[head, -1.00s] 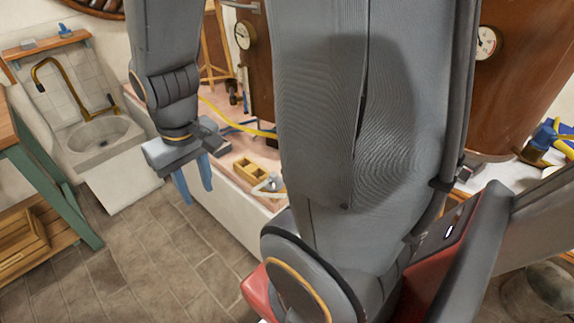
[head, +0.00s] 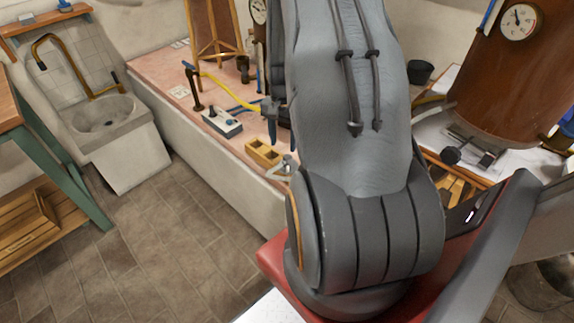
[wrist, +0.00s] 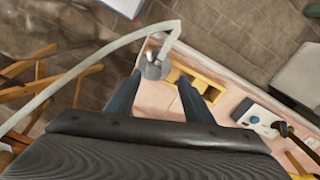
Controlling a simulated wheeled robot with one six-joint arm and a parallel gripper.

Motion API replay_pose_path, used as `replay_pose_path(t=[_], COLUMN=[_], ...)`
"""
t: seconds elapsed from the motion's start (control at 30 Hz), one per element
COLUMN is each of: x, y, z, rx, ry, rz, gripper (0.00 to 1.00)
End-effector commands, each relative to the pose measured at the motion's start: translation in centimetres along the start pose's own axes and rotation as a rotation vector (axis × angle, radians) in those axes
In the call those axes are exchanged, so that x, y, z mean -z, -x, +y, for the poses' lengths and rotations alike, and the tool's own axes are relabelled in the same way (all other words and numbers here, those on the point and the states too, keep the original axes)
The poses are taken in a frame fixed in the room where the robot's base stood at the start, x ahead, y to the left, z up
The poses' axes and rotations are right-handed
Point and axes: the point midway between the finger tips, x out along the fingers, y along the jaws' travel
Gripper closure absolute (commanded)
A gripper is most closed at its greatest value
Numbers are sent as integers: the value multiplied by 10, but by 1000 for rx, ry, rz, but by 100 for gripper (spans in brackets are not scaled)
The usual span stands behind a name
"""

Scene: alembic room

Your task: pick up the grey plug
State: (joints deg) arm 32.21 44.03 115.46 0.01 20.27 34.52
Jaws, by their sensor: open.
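The grey plug (wrist: 153,68) shows in the wrist view as a round grey piece with a pale grey cable running off to the left. It lies beyond and between the two blue fingertips of my gripper (wrist: 160,80), which are spread with nothing between them. In the head view, the plug (head: 286,165) is small, near the bench's front edge and partly hidden by my arm. My gripper (head: 271,128) shows there only in part, above the bench, with its fingers pointing down. I cannot tell the exact gap between fingers and plug.
A yellow compartment box (head: 264,153) sits beside the plug on the pink bench top (head: 160,68). A white switch box (head: 221,124) and a yellow hose (head: 222,88) are farther left. A copper vessel (head: 503,80) stands at the right. The floor in front is clear.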

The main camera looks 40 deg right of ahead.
Motion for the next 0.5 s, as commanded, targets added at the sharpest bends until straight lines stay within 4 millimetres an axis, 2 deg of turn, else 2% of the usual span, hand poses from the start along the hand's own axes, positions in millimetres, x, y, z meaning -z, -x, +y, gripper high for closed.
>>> replay_pose_path(t=[0.13, 0.5], x=[13, 13], y=[-17, -45], z=[9, 10], rx=[-3, -3], ry=[-62, -67], rz=[-3, -4], gripper=[52, 52])
